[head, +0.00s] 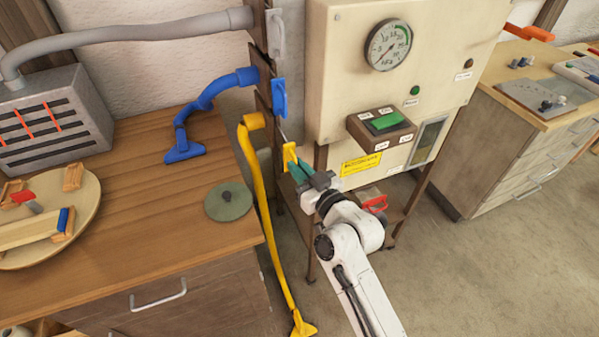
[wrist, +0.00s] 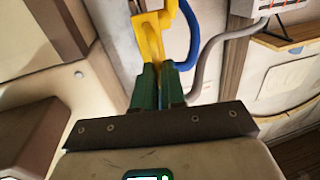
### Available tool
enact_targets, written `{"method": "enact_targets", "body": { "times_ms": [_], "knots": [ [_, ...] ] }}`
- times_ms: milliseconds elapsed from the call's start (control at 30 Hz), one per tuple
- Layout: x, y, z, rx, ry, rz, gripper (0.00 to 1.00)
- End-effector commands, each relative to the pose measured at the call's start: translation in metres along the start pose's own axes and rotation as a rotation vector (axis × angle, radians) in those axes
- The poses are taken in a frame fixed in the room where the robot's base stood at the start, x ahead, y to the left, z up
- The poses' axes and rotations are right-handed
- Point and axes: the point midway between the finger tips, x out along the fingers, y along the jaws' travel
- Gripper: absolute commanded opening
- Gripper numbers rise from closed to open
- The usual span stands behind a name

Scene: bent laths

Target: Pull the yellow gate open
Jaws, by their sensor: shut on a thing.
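The yellow gate (head: 289,156) is a small upright plate on the wooden post, below the blue gate (head: 280,98) and the grey gate (head: 276,35). My gripper (head: 297,171) reaches it from the lower right, with green fingers shut on it. In the wrist view the yellow gate (wrist: 151,45) runs down between the green fingertips of my gripper (wrist: 158,75). The fingers hide its gripped end. How far the gate stands out of its slot I cannot tell.
A yellow hose (head: 263,200) hangs left of the gate to the floor. A cream cabinet with a gauge (head: 389,45) and a green switch (head: 385,121) stands close right of my arm. A wooden bench (head: 140,200) with a green disc (head: 228,201) is at left. Floor lies open at right.

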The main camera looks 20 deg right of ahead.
Motion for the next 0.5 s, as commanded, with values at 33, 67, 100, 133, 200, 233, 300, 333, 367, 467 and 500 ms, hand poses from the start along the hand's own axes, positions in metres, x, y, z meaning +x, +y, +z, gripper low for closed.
{"method": "enact_targets", "body": {
  "times_ms": [33,67,100,133,200,233,300,333,367,467,500],
  "knots": [
    [-0.0043,-0.0005,-0.0006,-0.003,0.001,0.001,0.00],
    [-0.0056,-0.0009,-0.0011,-0.002,0.002,0.000,0.00],
    [-0.0068,-0.0013,-0.0014,-0.001,0.002,0.000,0.00],
    [-0.0073,-0.0014,-0.0016,0.000,0.002,0.000,0.00],
    [-0.0075,-0.0015,-0.0019,0.000,0.002,0.000,0.00],
    [-0.0075,-0.0015,-0.0019,0.000,0.002,0.000,0.00],
    [-0.0075,-0.0015,-0.0018,0.000,0.002,0.000,0.00],
    [-0.0075,-0.0015,-0.0018,0.000,0.002,0.000,0.00],
    [-0.0075,-0.0015,-0.0018,0.000,0.002,0.000,0.00],
    [-0.0075,-0.0014,-0.0018,0.000,0.002,0.000,0.17],
    [-0.0075,-0.0015,-0.0018,0.000,0.002,0.000,0.21]
  ]
}}
